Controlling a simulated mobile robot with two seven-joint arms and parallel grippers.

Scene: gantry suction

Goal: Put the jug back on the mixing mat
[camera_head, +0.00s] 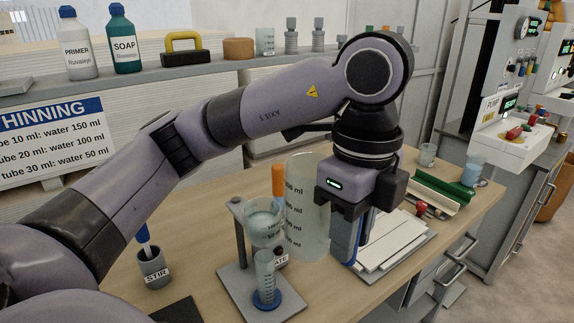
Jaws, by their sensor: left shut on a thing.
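The jug (307,220) is a tall clear vessel with dark ml marks, upright right of the middle. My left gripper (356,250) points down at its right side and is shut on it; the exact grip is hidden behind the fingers. I cannot tell whether the jug's base touches the table. A dark mat (177,312), probably the mixing mat, lies at the bottom edge and is partly cut off. My right gripper is not in view.
A grey stand (238,285) holds a clear cup (265,222), with a measuring cylinder (265,278) in front. The STIR pot (153,268) stands at left. White panels (395,243) lie right of the gripper. Bare wooden table (190,240) shows between pot and stand.

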